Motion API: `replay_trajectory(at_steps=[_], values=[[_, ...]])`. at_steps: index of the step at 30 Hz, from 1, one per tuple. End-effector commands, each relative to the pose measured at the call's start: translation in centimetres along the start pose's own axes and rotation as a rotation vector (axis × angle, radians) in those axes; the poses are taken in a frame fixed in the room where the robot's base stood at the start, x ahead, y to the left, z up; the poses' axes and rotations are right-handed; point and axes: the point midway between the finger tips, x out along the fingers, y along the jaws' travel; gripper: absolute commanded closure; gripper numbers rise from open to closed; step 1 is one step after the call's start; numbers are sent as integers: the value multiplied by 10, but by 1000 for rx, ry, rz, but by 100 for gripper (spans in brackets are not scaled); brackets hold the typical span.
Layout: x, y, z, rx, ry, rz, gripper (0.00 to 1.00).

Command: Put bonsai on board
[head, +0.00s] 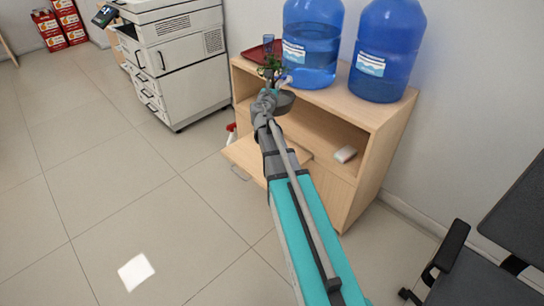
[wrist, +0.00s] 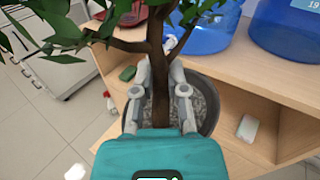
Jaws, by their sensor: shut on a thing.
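The bonsai has green leaves, a brown trunk (wrist: 157,85) and a dark grey round pot (head: 286,101). My gripper (wrist: 160,68) is shut around the trunk, above the gravel in the pot. In the head view my gripper (head: 268,94) holds the bonsai at the cabinet's front, with the pot overlapping the front edge and open compartment. The bonsai looks roughly upright; its exact height is unclear. A dark red flat tray-like board (head: 257,53) lies on the cabinet top behind it, partly hidden by leaves; it also shows in the wrist view (wrist: 129,11).
Two large blue water bottles (head: 312,45) (head: 385,50) occupy the cabinet top (head: 340,100). A bluish glass (head: 268,43) stands by the board. A white item (head: 345,154) and a green item (wrist: 127,73) lie in the open compartment. A printer (head: 180,60) stands left; a chair (head: 480,270) right.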

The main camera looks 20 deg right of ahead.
Motion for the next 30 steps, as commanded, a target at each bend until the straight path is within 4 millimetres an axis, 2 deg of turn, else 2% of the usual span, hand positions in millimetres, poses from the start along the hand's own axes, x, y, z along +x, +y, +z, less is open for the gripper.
replay_trajectory(at_steps=[1, 30], values=[[0, 1, -16, -1, -1, 0, 100], [-8, 18, -163, 0, 0, -5, 100]])
